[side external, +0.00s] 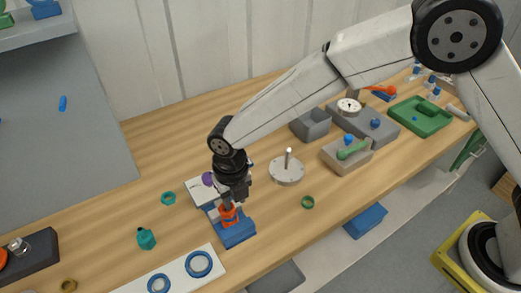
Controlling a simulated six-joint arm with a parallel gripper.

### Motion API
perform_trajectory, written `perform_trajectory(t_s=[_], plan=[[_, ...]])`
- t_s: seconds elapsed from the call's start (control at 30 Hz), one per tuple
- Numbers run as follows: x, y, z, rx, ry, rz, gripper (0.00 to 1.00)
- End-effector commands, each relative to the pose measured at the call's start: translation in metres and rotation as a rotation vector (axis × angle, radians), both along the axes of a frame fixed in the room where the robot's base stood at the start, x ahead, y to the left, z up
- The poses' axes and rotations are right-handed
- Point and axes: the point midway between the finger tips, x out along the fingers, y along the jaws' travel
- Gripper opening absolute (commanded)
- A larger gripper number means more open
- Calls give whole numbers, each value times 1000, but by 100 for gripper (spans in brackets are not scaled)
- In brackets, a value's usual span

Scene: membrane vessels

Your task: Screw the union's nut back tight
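My gripper (234,196) points down over the near middle of the bench. Its fingertips are right above or at an orange part (229,215) standing on a blue block (238,234). The orange part may be the union's nut, but the view is too small to be sure. My gripper hides the top of this part and what is behind it. I cannot tell whether the fingers touch it or are closed on it.
A grey disc with an upright pin (287,172) stands to the right. A green ring (307,202), a teal ring (168,198) and a teal fitting (146,239) lie nearby. A white strip with blue rings (182,276) is at the front. Grey bins and a green tray (420,117) stand farther right.

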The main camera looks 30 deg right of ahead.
Motion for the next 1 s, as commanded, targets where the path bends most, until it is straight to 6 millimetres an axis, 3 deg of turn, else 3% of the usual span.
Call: perform_trajectory(t_s=[0.07, 0.6, 1.0], plan=[[-3, 0, 2, -3, 8, 1, 52], [0, 0, 70, 4, -5, -1, 52], [1, -1, 78, 4, -6, -1, 52]])
